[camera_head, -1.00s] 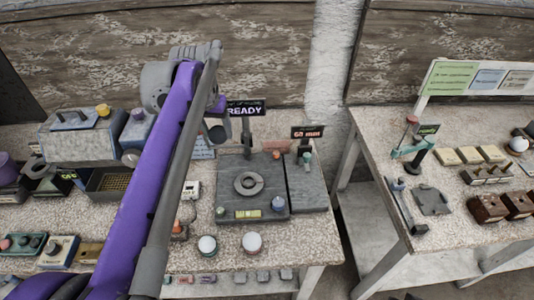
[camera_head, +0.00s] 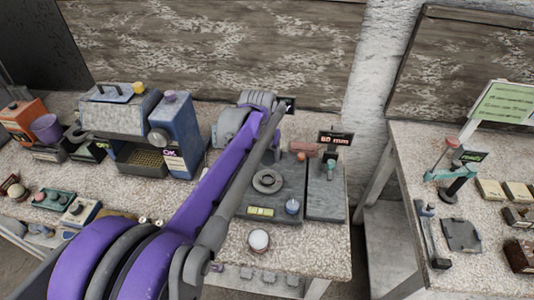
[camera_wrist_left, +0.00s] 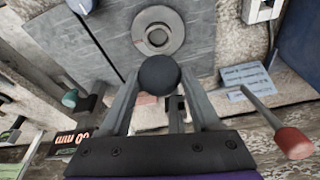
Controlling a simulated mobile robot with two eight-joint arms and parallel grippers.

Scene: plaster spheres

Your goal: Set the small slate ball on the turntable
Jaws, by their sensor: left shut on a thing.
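The small slate ball (camera_wrist_left: 158,73) is a dark, round ball held between the fingertips of my left gripper (camera_wrist_left: 158,82) in the left wrist view. The gripper is shut on it. The turntable (camera_wrist_left: 181,30) is a pale grey ring with a centre hole, on a dark slab just beyond the ball in that view. In the head view the turntable (camera_head: 267,181) lies flat on the slab, right of my left arm. I cannot tell the ball's height above the ring. My right gripper is not in view.
A "60 mm" sign (camera_head: 336,138) stands at the slab's back right. A small blue-grey pot (camera_head: 292,206) and a yellow-green label (camera_head: 260,211) sit on the slab's front. A white-topped jar (camera_head: 258,240) stands in front. A blue machine (camera_head: 173,135) stands at left.

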